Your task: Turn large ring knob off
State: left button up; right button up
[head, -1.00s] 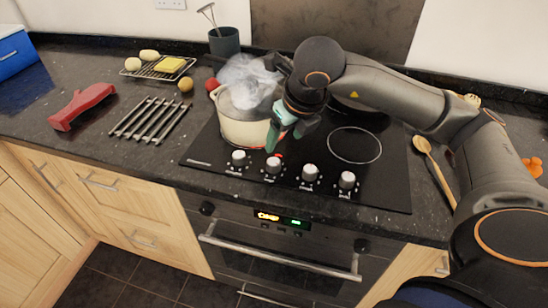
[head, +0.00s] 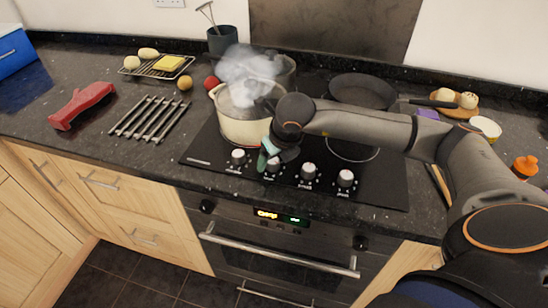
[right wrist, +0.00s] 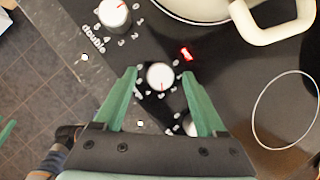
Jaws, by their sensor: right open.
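The hob has a row of white knobs along its front edge. The second knob from the left (head: 273,165) shows between the fingers in the right wrist view (right wrist: 160,76), with a red light lit beside it. I cannot read a label that tells which knob is for the large ring. My right gripper (head: 267,158) is open over this knob, its green fingers one on each side of it; it also shows in the right wrist view (right wrist: 159,73). I cannot tell whether they touch it.
A steaming cream pot (head: 242,128) stands just behind the knobs; its handle (right wrist: 262,30) is close in the wrist view. The leftmost knob (head: 238,156) and third knob (head: 308,171) flank the gripper. A dark frying pan (head: 362,91) sits at the back right.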

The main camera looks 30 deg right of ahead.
grip_shut()
dwell(0.4)
